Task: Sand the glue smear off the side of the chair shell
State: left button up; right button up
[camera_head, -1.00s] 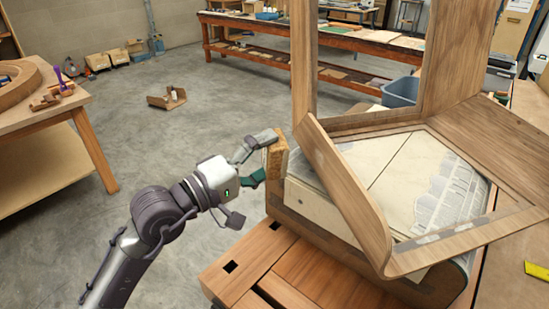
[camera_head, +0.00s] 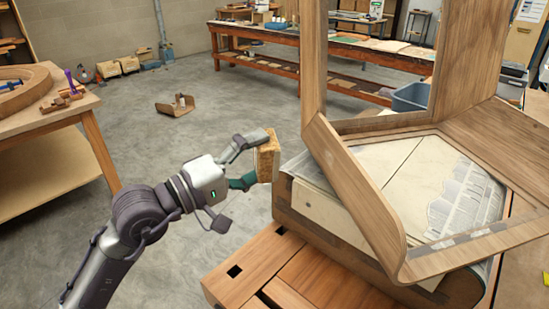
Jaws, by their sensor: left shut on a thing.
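The chair shell (camera_head: 360,195) is a bent wooden piece with an upright back and a curved left side, resting on a pale padded form (camera_head: 315,205). My left gripper (camera_head: 252,160) comes in from the left and is shut on a tan sanding block (camera_head: 268,157), held upright. The block is left of the shell's curved side, with a gap in the picture between them. I see no clear smear on that left side now. Greyish patches (camera_head: 460,240) show along the shell's near rim. My right gripper is not in view.
The form stands on a wooden workbench (camera_head: 240,285) with square holes. A side table (camera_head: 60,115) is at the left, and a long bench (camera_head: 265,35) at the back. A blue bin (camera_head: 410,97) is behind the shell. Open floor lies left of the block.

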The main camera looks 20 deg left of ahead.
aim_at(321, 144)
pick_arm(q)
jog(key=shift+w+d, duration=0.1)
dwell(0.6)
jog(key=shift+w+d+r+p, duration=0.1)
jog(key=shift+w+d+p, duration=0.25)
jog(key=shift+d, duration=0.15)
jog(key=shift+w+d+p, duration=0.2)
jog(key=shift+w+d, duration=0.6)
jog(key=shift+d, duration=0.35)
jog(key=shift+w+d+p, duration=0.2)
jog(key=shift+w+d, duration=0.55)
jog(key=shift+d, duration=0.35)
jog(key=shift+w+d, duration=0.6)
jog(key=shift+d, duration=0.2)
